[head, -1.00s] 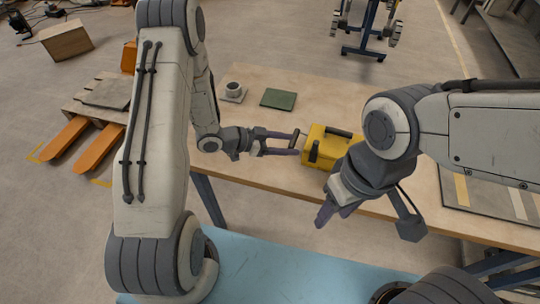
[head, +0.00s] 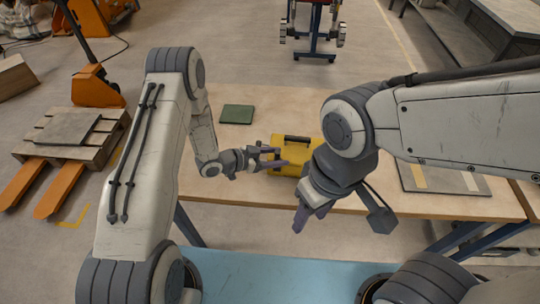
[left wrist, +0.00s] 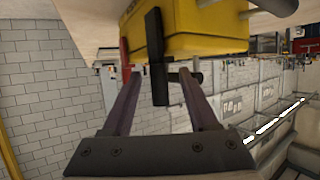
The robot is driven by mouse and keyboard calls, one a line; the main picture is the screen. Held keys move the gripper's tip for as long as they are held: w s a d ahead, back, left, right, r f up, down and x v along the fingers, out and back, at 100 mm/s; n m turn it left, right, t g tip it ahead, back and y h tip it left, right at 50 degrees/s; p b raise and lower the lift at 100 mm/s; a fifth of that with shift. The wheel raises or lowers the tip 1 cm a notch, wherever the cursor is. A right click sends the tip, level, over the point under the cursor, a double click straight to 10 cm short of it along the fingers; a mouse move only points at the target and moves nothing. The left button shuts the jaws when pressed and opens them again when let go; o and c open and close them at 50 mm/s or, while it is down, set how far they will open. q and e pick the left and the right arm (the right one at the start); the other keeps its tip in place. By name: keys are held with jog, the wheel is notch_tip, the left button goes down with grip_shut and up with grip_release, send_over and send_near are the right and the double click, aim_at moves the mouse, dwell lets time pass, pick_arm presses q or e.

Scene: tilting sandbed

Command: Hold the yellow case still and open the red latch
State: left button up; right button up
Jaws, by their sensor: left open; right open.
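The yellow case (head: 298,151) with a dark top handle lies near the front edge of the wooden table. In the left wrist view the case (left wrist: 205,32) fills the top, with a black bar (left wrist: 157,60) hanging from it. My left gripper (head: 279,156) is open at the case's left end. In its wrist view (left wrist: 160,74), the black bar appears between the parted fingers; contact cannot be told. A red patch (left wrist: 124,50) shows beside the case; I cannot tell if it is the latch. My right gripper (head: 305,213) is open and empty, in front of the case, pointing down.
A green mat (head: 237,114) lies on the wooden table (head: 290,100) behind my left gripper. A grey board with strips (head: 440,181) lies at the right. A pallet (head: 75,135) with an orange pallet jack (head: 97,88) stands on the floor at left.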

pick_arm(q)
grip_shut()
dwell(2.3)
